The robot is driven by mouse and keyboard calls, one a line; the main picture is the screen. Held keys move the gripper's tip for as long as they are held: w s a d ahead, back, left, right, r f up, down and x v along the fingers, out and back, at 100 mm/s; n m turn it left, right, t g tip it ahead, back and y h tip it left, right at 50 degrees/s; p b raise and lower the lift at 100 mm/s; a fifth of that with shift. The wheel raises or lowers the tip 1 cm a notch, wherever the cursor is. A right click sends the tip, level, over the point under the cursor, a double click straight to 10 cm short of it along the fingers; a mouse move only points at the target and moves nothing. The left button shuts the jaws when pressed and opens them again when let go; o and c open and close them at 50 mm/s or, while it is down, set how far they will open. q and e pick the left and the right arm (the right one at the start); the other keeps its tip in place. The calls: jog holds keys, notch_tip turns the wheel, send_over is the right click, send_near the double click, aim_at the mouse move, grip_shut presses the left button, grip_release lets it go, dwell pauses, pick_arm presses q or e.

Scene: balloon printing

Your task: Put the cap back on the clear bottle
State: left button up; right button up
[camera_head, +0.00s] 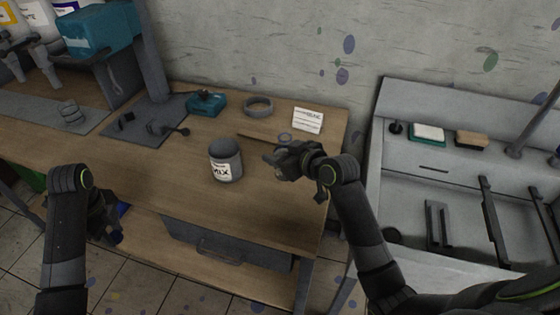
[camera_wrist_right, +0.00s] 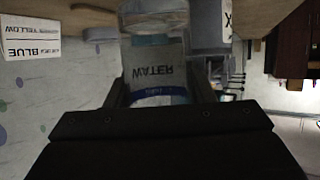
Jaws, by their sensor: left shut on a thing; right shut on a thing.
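My right gripper (camera_head: 278,160) is shut on the clear bottle (camera_head: 285,138) over the right part of the wooden table. In the right wrist view the bottle (camera_wrist_right: 155,65) sits between the fingers, its grey label reading WATER above a blue band. I cannot tell from here whether its mouth is bare. My left gripper (camera_head: 112,222) is low at the left, by the table's front edge, well apart from the bottle.
A grey MIX pot (camera_head: 226,162) stands on the table (camera_head: 160,190), left of the right gripper. A thin stick (camera_head: 258,138), a grey ring (camera_head: 258,106), a teal box (camera_head: 206,104) and a white card (camera_head: 307,120) lie behind. The front left of the tabletop is clear.

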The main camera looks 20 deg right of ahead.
aim_at(280, 139)
jog(key=shift+r, duration=2.45)
jog(key=o, duration=0.4)
jog(key=c, duration=0.7)
jog(key=shift+r, duration=0.1)
jog(key=s+r, duration=0.1)
jog(key=r, duration=0.1)
jog(key=s+r+m+h, duration=0.1)
jog(key=r, duration=0.1)
jog(key=s+r+h, duration=0.1)
jog(key=r, duration=0.1)
jog(key=shift+s+r+m+t, duration=0.1)
jog(key=shift+r+m+t, duration=0.05)
jog(key=shift+m+t, duration=0.25)
jog(key=s+d+r+m+h, duration=0.3)
jog(key=s+r+h, duration=0.1)
jog(key=s+r, duration=0.1)
jog(key=shift+s+r+t, duration=0.2)
jog(key=shift+s+t, duration=0.1)
jog(key=shift+s, duration=0.25)
